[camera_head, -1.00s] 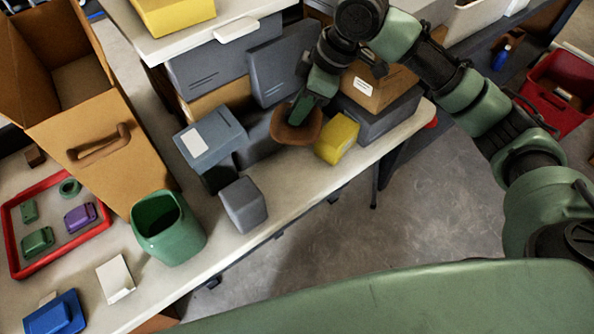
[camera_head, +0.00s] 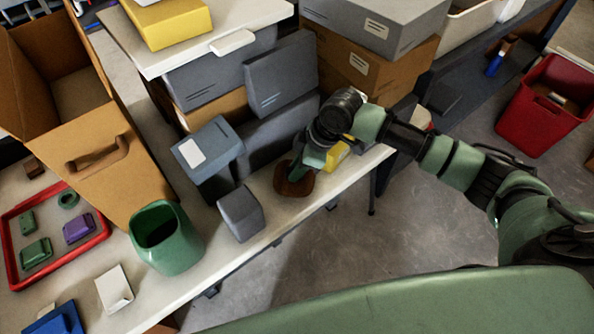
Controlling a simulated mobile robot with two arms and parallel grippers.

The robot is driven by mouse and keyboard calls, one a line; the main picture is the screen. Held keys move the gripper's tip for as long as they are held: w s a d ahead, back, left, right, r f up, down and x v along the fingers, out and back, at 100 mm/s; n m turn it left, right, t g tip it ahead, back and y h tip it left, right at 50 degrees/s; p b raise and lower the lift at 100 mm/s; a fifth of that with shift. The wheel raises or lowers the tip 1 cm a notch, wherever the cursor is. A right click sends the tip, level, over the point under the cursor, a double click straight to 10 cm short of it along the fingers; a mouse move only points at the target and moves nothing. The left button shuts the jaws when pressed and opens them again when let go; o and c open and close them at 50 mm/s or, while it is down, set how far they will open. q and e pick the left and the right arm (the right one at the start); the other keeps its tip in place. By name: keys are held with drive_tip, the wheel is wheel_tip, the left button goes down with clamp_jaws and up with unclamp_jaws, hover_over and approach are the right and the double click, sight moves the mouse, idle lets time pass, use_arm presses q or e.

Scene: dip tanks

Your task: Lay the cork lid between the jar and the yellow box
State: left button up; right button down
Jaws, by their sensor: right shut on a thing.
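The brown cork lid (camera_head: 293,182) is in my right gripper (camera_head: 301,168), which is shut on it. The lid is low over the front part of the white table, left of the yellow box; I cannot tell whether it touches the tabletop. The yellow box (camera_head: 337,156) is partly hidden behind my right gripper and wrist. The green jar (camera_head: 168,243) stands open and upright further left on the table. A grey block stands between the jar and the lid. My left gripper is not in view.
The grey block (camera_head: 241,214) is close left of the lid. A blue-grey box (camera_head: 207,152) and stacked grey boxes (camera_head: 282,78) stand behind. A red tray (camera_head: 104,236) and a brown carton (camera_head: 100,150) are left. Another yellow box (camera_head: 168,24) sits on a raised shelf.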

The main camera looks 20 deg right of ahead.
drive_tip(key=shift+f, duration=0.95)
drive_tip(key=c, duration=1.2)
unclamp_jaws()
drive_tip(key=shift+f, duration=0.1)
drive_tip(key=v, duration=1.2)
drive_tip(key=shift+s, duration=0.1)
